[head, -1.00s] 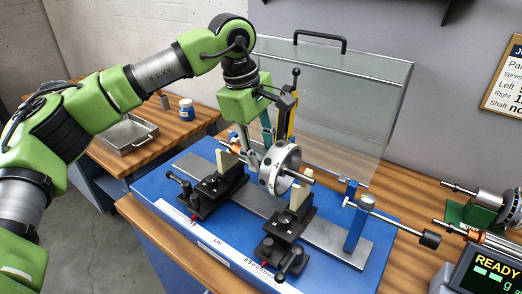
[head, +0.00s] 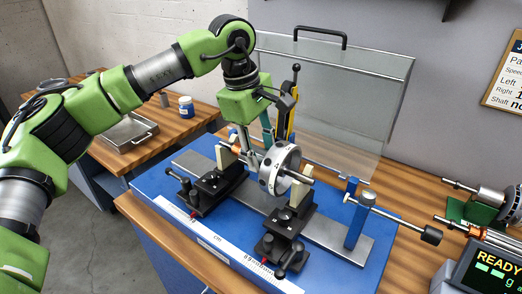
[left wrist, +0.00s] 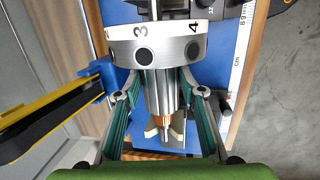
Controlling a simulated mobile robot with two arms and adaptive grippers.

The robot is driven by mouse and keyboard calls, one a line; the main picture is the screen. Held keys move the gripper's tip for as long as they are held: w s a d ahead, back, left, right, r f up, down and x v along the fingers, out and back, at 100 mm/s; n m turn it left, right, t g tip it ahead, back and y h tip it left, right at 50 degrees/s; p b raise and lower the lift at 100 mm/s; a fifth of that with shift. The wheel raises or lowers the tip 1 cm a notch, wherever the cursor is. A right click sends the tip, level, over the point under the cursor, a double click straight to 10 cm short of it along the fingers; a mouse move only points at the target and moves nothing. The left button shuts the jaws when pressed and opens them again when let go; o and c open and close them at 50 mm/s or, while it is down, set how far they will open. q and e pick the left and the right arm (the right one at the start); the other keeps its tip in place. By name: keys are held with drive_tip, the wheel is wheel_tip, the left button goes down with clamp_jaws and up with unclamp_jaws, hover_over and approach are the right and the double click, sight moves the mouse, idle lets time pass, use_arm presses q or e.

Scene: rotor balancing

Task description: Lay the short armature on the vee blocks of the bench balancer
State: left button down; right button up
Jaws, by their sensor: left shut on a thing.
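The short armature has a white-rimmed disc with black numbers (head: 278,170), a steel body (left wrist: 160,90) and a copper band (left wrist: 161,122). My left gripper (head: 263,160) is shut on its body; in the left wrist view the two green-padded fingers (left wrist: 163,93) flank it. The left vee block (head: 225,156) and right vee block (head: 302,191) are cream pieces on black stands. The shaft's right end (head: 304,180) lies across the right block's top. In the left wrist view a cream vee (left wrist: 177,126) shows below the copper end. Contact with the blocks cannot be told. My right gripper is out of view.
The bench balancer's blue base (head: 160,192) carries a grey rail, a ruler and a blue post (head: 357,225). A clear shield (head: 340,100) stands behind. Another armature (head: 488,202) and a READY display (head: 486,268) are at right. A tray (head: 125,133) and jar (head: 186,107) are at back left.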

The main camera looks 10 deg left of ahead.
use_arm(q)
drive_tip(key=c, duration=1.3)
unclamp_jaws()
drive_tip(key=shift+s, duration=0.1)
drive_tip(key=shift+f, duration=0.25)
drive_tip(key=p+v, duration=0.2)
drive_tip(key=v, duration=0.1)
drive_tip(key=d+p+v, duration=0.1)
drive_tip(key=p+v, duration=0.1)
drive_tip(key=v, duration=0.1)
drive_tip(key=w+p+v, duration=0.1)
drive_tip(key=p+v, duration=0.1)
drive_tip(key=v, duration=0.1)
drive_tip(key=shift+d+r, duration=0.3)
drive_tip(key=shift+d, duration=0.05)
drive_tip(key=shift+f, duration=0.1)
